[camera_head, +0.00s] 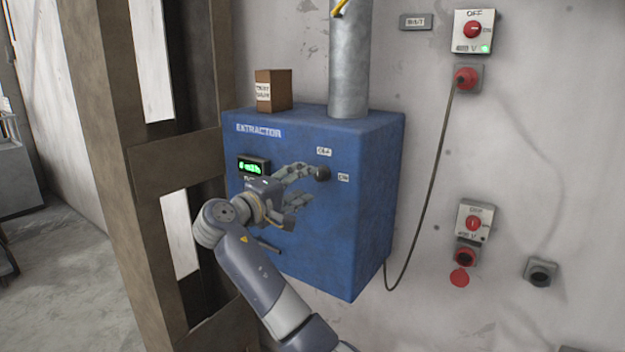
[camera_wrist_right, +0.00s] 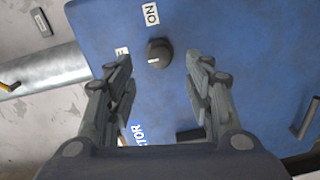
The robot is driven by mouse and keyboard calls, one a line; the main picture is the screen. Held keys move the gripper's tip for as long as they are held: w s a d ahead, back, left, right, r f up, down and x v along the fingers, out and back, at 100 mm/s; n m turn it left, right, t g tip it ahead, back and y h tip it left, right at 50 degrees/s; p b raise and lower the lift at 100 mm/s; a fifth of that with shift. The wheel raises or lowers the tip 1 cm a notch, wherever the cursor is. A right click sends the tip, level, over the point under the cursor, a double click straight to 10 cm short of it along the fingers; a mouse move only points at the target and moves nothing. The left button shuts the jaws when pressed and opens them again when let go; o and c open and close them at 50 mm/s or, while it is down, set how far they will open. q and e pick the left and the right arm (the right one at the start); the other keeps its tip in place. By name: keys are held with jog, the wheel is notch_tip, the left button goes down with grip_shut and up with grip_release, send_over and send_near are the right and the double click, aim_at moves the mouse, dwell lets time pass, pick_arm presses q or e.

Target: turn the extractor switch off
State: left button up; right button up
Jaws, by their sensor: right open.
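The extractor (camera_head: 360,240) is a blue wall box with a dark round switch knob (camera_head: 322,173) on its front. One small white label (camera_head: 323,152) sits above the knob and another (camera_head: 343,177) to its right. In the right wrist view the knob (camera_wrist_right: 158,50) carries a short white mark on its left part, lying toward a partly hidden label (camera_wrist_right: 122,52); the ON label (camera_wrist_right: 150,14) is above. My right gripper (camera_head: 307,184) is open before the knob, its fingers on either side of it in the wrist view with gaps. Contact is not visible. My left gripper is out of view.
A small brown box (camera_head: 272,90) and a grey vertical pipe (camera_head: 349,60) stand on top of the extractor. A green display (camera_head: 252,167) is on its front. Wall switch boxes (camera_head: 473,30) (camera_head: 474,222) and a cable are to the right. A brown steel column (camera_head: 115,150) stands left.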

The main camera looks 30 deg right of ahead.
jog(key=v, duration=0.5)
jog(key=shift+s+a, duration=0.15)
jog(key=shift+a, duration=0.15)
